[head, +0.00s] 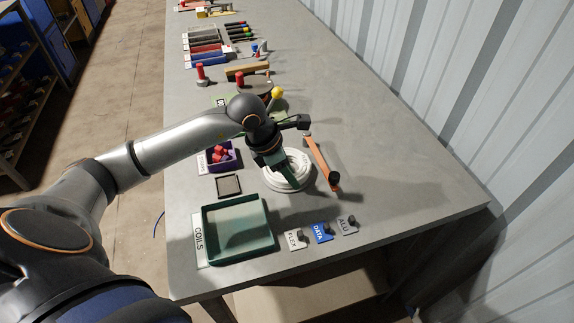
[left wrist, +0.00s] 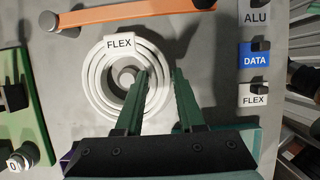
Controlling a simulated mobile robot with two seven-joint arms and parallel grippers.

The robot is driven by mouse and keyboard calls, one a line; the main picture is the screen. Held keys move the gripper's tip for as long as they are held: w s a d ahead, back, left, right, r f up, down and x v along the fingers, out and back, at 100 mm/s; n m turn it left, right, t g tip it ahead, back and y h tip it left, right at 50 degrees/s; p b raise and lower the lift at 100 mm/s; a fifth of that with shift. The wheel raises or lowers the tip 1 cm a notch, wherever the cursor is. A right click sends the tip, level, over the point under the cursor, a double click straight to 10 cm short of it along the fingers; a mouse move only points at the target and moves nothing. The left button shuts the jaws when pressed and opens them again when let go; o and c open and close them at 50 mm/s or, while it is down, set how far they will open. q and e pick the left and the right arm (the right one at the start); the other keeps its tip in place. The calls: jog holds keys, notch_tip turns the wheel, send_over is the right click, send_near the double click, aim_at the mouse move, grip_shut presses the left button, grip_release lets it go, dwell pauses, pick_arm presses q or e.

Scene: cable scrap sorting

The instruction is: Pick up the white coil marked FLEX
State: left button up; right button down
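The white coil (head: 287,171) lies on the grey bench under my left gripper. In the left wrist view the coil (left wrist: 92,88) carries a white FLEX label (left wrist: 119,44) on its far side and surrounds a grey centre. My left gripper (head: 283,178) has green fingers and points down at the coil. In the left wrist view the gripper (left wrist: 160,76) is open. One finger shows over the coil's inner right part, the other just outside its right edge, with nothing gripped. I cannot tell how far the tips are above the bench. My right gripper is out of view.
An orange bar (head: 321,163) lies close right of the coil. The green COILS tray (head: 272,240) stands at the front left. FLEX (head: 295,240), DATA (head: 321,233) and ALU (head: 347,225) tags lie beside it. A purple bin (head: 236,160) holds red pieces. The right bench is clear.

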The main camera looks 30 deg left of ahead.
pick_arm(q)
grip_shut()
jog(key=shift+r, duration=0.15)
dwell(0.6)
